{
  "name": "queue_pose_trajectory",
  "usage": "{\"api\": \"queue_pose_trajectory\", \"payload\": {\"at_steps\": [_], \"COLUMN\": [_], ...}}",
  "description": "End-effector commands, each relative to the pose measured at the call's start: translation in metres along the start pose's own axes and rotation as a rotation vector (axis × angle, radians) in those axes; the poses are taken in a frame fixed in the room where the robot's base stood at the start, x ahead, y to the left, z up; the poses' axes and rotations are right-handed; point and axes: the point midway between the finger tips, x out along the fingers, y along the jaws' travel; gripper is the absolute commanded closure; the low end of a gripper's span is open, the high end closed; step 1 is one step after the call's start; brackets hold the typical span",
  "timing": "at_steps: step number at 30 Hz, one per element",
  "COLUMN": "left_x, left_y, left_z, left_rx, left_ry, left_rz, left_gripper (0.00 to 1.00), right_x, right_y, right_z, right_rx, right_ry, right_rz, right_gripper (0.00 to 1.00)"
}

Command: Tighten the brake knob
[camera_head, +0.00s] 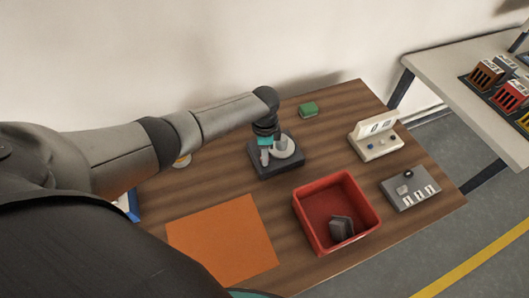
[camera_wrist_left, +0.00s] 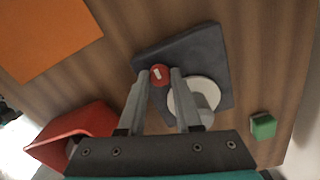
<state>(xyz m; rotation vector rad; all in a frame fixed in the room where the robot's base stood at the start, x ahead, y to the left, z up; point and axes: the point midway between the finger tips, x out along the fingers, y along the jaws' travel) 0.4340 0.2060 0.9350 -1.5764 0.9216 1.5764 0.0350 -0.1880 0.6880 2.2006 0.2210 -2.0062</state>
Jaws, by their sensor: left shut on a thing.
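The brake knob (camera_wrist_left: 160,75) is a small red round knob with a white mark, on a dark square base (camera_wrist_left: 212,52). A pale round disc with a grey cylinder (camera_wrist_left: 196,98) sits beside it on the same base. In the head view the base (camera_head: 284,168) stands near the middle of the table. My left gripper (camera_head: 264,150) points down over it. In the left wrist view its two fingers (camera_wrist_left: 160,78) stand on either side of the knob and are shut on it. The knob is hidden in the head view. My right gripper is not in view.
A red bin (camera_head: 312,222) with a grey part inside stands in front of the base. An orange mat (camera_head: 222,240) lies at front left. A green block (camera_head: 308,109) lies behind. A white device (camera_head: 372,150) and a grey panel (camera_head: 398,200) stand to the right.

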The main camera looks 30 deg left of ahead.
Motion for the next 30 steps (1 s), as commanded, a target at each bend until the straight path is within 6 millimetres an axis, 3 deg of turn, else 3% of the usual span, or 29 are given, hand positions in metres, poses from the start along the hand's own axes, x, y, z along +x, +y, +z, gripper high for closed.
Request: {"api": "queue_pose_trajectory", "payload": {"at_steps": [2, 3, 10, 20, 25, 30], "left_x": [-0.001, -0.001, 0.000, -0.003, -0.021, -0.053], "left_y": [-0.001, -0.001, 0.000, 0.000, -0.001, -0.001], "left_z": [-0.001, -0.001, -0.001, 0.000, -0.001, 0.000], "left_rx": [0.003, 0.003, 0.002, 0.001, 0.000, 0.002], "left_ry": [0.001, 0.001, 0.001, 0.000, 0.002, 0.002], "left_rz": [-0.002, -0.002, -0.001, -0.001, -0.002, -0.003], "left_gripper": [1.00, 0.64, 0.38, 0.37, 0.37, 0.37], "right_x": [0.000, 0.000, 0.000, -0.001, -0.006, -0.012], "right_y": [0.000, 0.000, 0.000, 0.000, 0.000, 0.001], "right_z": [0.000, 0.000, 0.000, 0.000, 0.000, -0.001], "right_rx": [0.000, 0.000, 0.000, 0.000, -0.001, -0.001], "right_ry": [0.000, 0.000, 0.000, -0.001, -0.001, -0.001], "right_rz": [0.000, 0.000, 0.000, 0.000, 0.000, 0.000], "right_gripper": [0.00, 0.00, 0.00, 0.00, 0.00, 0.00]}}
